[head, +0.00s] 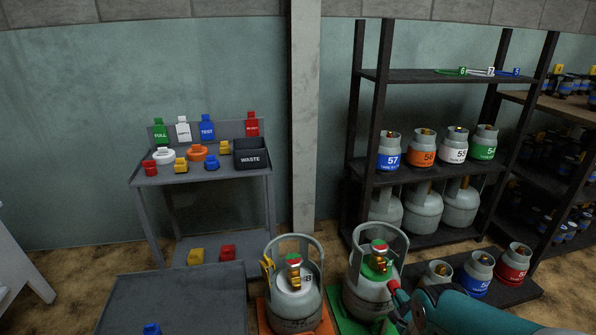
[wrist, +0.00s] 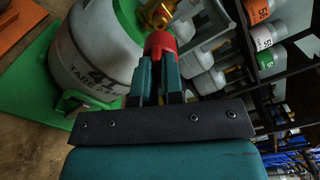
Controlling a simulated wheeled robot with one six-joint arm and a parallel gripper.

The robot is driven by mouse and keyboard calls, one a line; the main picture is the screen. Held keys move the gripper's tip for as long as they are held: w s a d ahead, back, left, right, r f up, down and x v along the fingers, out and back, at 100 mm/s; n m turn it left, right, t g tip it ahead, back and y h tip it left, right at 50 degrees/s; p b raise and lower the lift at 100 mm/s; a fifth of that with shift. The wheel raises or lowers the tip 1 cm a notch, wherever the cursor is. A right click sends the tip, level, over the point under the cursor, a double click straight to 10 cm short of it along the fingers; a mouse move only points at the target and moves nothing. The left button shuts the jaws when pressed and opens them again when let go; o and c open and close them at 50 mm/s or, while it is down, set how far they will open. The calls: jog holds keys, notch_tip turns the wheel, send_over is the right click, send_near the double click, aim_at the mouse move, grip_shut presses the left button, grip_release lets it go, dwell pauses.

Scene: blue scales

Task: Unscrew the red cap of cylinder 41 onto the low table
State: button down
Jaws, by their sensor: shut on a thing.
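The red cap also shows in the head view (head: 393,285), at the right side of the cylinder's brass valve (head: 380,265). In the wrist view the cap is right against the brass fitting (wrist: 156,15); whether it is still threaded on cannot be told. The low table (head: 185,295) is grey, at the lower left.
A blue cap (head: 152,329) sits on the low table. Another cylinder (head: 295,300) stands on an orange platform (head: 325,324) to the left of cylinder 41. A rack (head: 425,172) with several cylinders is behind on the right. A grey stand (head: 220,184) holds caps and a waste bin (head: 251,161).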

jog(key=w+b, duration=0.2)
jog(key=b, duration=0.1)
jog(key=shift+w+a+f, duration=0.15)
jog(key=shift+w+f, duration=0.05)
jog(key=shift+f, duration=0.1)
jog(key=shift+w+r+b, duration=0.25)
jog(key=shift+w+b, duration=0.25)
jog(key=shift+b, duration=0.3)
jog(key=shift+r, duration=0.1)
